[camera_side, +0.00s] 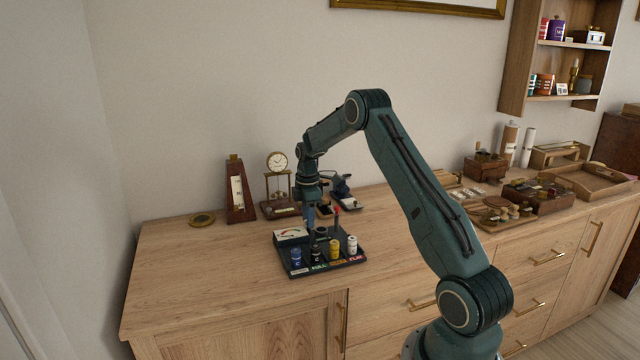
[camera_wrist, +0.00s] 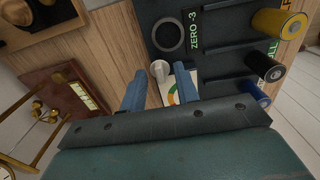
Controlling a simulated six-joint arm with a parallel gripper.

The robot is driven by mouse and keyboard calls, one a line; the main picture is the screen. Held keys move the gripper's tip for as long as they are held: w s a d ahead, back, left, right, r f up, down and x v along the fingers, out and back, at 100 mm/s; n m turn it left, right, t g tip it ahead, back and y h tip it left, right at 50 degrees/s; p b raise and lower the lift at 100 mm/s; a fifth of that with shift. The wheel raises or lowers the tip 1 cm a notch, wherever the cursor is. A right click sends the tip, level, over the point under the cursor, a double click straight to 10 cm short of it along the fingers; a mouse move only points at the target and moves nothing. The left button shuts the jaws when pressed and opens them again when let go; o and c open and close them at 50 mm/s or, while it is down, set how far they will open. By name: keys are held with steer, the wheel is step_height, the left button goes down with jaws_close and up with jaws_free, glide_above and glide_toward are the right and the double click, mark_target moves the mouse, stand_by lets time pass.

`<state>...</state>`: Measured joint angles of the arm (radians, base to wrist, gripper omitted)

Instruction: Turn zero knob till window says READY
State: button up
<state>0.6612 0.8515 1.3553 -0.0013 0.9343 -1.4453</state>
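The battery tester (camera_side: 320,262) is a dark panel on the cabinet top, with a dial gauge (camera_side: 291,234) at its left; the gauge's coloured face (camera_wrist: 177,86) partly shows in the wrist view. A round black knob (camera_wrist: 168,34) sits beside a small window reading "ZERO -3" (camera_wrist: 194,30). A small white peg (camera_wrist: 160,70) shows between my fingertips in the picture; I cannot tell whether they touch it. My gripper (camera_side: 310,226) points down over the tester's back left part. Its two blue fingers (camera_wrist: 161,78) are apart, with the black knob just beyond them.
Blue (camera_side: 296,256), black (camera_side: 316,253), yellow (camera_side: 334,249) and white (camera_side: 352,245) batteries stand along the tester's front. A red-tipped lever (camera_side: 337,212) rises behind. A metronome (camera_side: 236,195) and clock (camera_side: 278,175) stand at the back. The cabinet top's front left is clear.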

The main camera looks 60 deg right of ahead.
jaws_close()
